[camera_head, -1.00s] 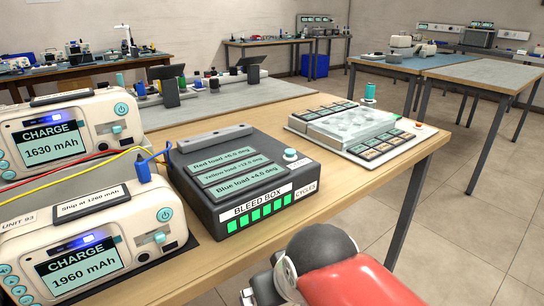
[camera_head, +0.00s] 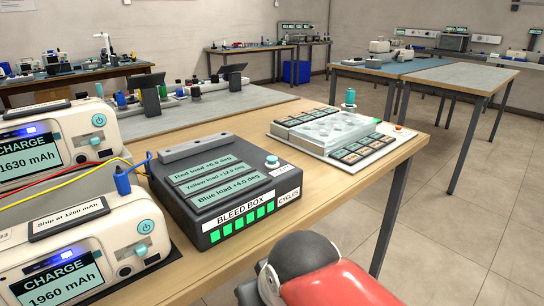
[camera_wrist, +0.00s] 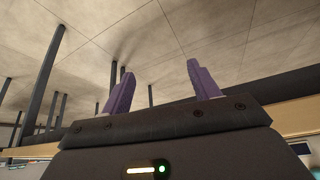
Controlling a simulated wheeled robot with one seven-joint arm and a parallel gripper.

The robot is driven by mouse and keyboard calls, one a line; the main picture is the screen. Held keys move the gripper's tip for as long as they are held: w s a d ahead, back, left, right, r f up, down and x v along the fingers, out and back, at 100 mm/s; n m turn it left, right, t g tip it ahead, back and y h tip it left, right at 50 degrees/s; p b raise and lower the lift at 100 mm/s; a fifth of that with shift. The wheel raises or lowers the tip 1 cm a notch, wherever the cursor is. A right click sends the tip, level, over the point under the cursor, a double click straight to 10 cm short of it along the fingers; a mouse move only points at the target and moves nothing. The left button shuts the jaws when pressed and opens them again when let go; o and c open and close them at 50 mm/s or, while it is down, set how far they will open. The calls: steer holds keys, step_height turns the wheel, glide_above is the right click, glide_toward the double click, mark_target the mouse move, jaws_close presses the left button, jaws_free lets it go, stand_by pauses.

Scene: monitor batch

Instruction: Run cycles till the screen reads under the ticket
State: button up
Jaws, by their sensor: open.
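The lower cream unit (camera_head: 120,247) at left has a screen (camera_head: 62,280) reading CHARGE 1960 mAh. Its ticket (camera_head: 68,219) reads "Ship at 1260 mAh". The upper unit (camera_head: 104,148) behind has a screen (camera_head: 28,155) reading CHARGE 1630 mAh, cut by the frame edge; its ticket is not readable. The dark bleed box (camera_head: 190,210) carries load labels, several lit green bars and a teal-topped button (camera_head: 272,162) near the CYCLES label.
A tray (camera_head: 330,140) with a clear cover and several labelled pads stands right of the box. A teal-topped peg (camera_head: 350,99) is behind it. Red and yellow leads cross at left. The bench's (camera_head: 345,186) right front edge is bare, with floor beyond.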

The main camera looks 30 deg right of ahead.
jaws_close()
stand_by(1.3)
